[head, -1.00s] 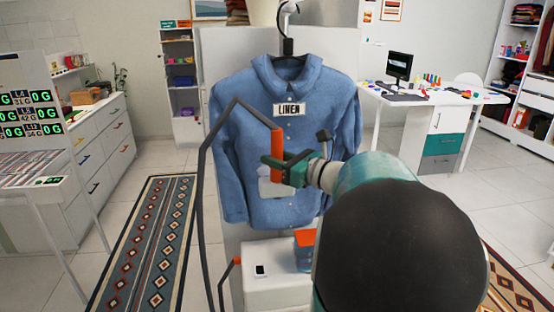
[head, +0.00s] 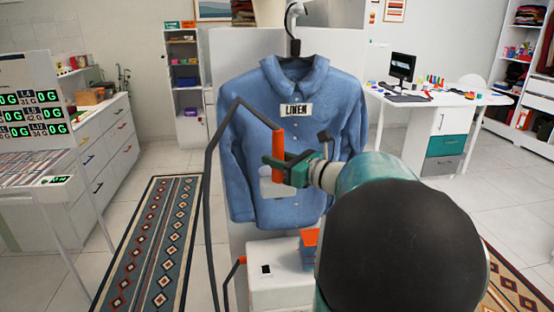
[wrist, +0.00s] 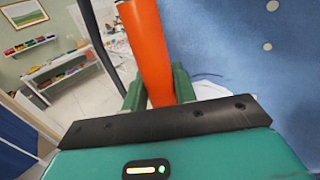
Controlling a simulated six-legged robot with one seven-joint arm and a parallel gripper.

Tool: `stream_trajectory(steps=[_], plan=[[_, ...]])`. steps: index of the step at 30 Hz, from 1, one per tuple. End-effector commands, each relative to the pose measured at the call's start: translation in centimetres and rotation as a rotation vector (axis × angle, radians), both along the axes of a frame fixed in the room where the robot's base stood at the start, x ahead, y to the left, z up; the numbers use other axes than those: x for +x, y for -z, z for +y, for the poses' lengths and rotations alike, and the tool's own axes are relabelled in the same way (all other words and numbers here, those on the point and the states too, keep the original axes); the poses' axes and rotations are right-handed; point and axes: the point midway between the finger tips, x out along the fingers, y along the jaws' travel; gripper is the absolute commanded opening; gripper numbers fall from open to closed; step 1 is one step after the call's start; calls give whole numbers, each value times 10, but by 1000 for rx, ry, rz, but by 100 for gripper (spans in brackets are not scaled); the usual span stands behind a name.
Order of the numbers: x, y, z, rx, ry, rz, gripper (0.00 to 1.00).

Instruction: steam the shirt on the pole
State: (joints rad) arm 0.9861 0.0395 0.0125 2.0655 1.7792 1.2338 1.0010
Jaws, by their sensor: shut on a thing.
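A blue buttoned shirt (head: 262,115) with a "LINEN" label hangs upright on a hanger from the pole (head: 294,22), against a white panel. My gripper (head: 283,168) is shut on the orange handle of the steamer (head: 278,145), in front of the shirt's lower chest. In the wrist view the orange handle (wrist: 148,50) stands between the green fingers, with the shirt (wrist: 275,60) close on the right. The steamer's pale head (head: 272,188) is partly hidden behind my gripper; whether it touches the cloth I cannot tell. A dark hose (head: 208,190) loops from the handle down to the left.
A white steamer base (head: 282,282) stands below the shirt, with an orange-and-blue item (head: 309,250) on it. A patterned rug (head: 155,250) and drawers (head: 95,145) are at left. A white desk (head: 430,110) is behind at right.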

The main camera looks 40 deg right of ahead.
Motion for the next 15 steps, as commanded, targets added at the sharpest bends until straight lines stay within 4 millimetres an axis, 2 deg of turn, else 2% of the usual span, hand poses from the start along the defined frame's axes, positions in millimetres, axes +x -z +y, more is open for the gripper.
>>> stream_trajectory(steps=[8,15], plan=[[-1,-1,1,-1,0,-1,0],[-16,-1,12,-2,1,-1,0]])
